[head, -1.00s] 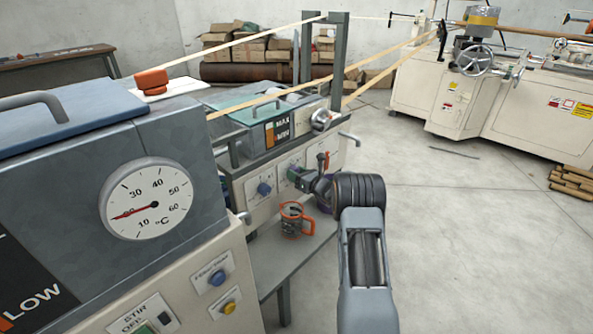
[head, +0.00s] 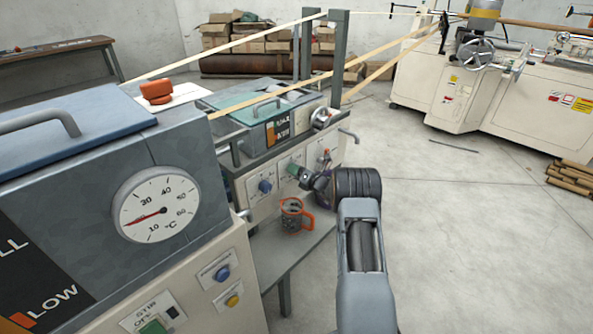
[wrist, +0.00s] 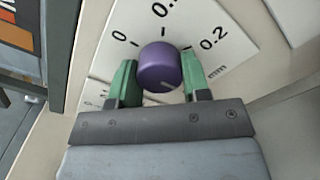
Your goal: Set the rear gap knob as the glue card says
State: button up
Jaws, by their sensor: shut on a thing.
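The gap knob is a purple round knob (wrist: 160,66) with a pale line on its face, in the middle of the wrist view. The line points to the lower right of that picture. Its white scale plate (wrist: 215,40) reads 0, a partly cut-off mark and 0.2, with mm beside it. My gripper (wrist: 160,84) has its green fingers shut on the knob, one on each side. In the head view my gripper (head: 320,183) is at the front panel of the rear glue unit (head: 262,190). A white card (head: 180,95) lies under an orange object; its text is unreadable.
An orange-handled mug (head: 293,214) stands on a low shelf below the panel. A blue knob (head: 265,187) is left of my gripper. The nearer glue unit (head: 75,165) with a °C dial (head: 157,205) fills the left.

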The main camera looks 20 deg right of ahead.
dwell(0.4)
jog(key=o, duration=0.9)
jog(key=shift+o, duration=0.2)
jog(key=shift+s, duration=0.1)
jog(key=p+v, duration=0.2)
jog(key=v, duration=1.1)
jog(key=shift+s, duration=0.3)
jog(key=shift+d, duration=0.1)
